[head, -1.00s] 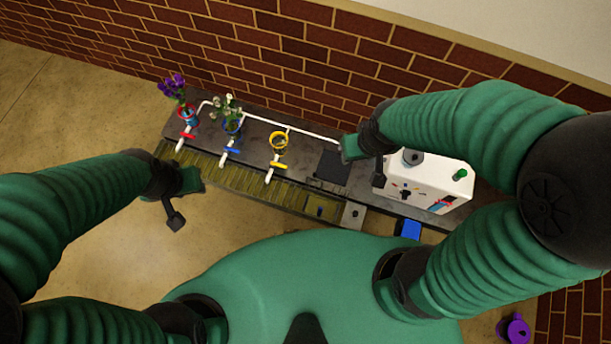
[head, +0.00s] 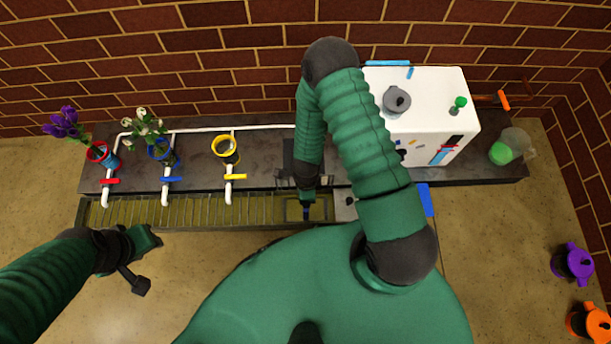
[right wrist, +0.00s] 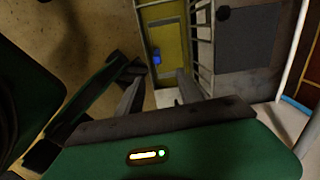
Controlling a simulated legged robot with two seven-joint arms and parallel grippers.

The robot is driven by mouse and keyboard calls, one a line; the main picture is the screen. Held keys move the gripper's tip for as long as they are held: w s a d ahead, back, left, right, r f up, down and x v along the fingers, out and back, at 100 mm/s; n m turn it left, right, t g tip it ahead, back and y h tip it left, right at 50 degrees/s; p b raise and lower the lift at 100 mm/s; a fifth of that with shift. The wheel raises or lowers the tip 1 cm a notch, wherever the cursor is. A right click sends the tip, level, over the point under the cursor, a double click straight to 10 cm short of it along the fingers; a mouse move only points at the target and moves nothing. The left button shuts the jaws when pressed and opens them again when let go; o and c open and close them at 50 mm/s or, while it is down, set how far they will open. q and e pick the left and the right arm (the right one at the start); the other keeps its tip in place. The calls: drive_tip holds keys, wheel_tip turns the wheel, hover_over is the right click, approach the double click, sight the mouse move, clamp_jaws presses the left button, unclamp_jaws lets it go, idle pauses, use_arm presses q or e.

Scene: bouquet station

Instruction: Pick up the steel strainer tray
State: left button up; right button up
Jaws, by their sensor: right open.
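What looks like the steel strainer tray (head: 319,212) is a small metal-framed rectangle at the right end of the slatted trough in the head view. In the right wrist view its framed, yellow-green floor (right wrist: 171,42) shows at top centre, with a small blue piece (right wrist: 155,57) inside. My right gripper (head: 306,203) is over this section, pointing down. In the right wrist view my right gripper (right wrist: 160,90) has its fingers apart with nothing between them. Contact with the tray cannot be judged. My left gripper (head: 142,262) is at lower left, away from the trough; its jaws are unclear.
Red, blue and yellow ringed pots with taps stand along the counter; purple (head: 62,124) and white flowers (head: 145,128) fill two. A white machine (head: 430,115) stands right of my right arm. Purple (head: 573,263) and orange pots (head: 589,322) stand on the floor at right.

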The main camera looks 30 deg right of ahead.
drive_tip(key=shift+m, duration=0.3)
drive_tip(key=f+b, duration=0.2)
drive_tip(key=f, duration=0.2)
drive_tip(key=f+b, duration=0.2)
drive_tip(key=f, duration=0.2)
drive_tip(key=f+b, duration=0.2)
drive_tip(key=f, duration=0.3)
drive_tip(key=shift+s+a+f, duration=0.1)
drive_tip(key=shift+s, duration=0.25)
wheel_tip(320, 180, down, 5)
drive_tip(key=b, duration=0.4)
drive_tip(key=shift+a+b, duration=0.1)
drive_tip(key=shift+b, duration=0.3)
clamp_jaws()
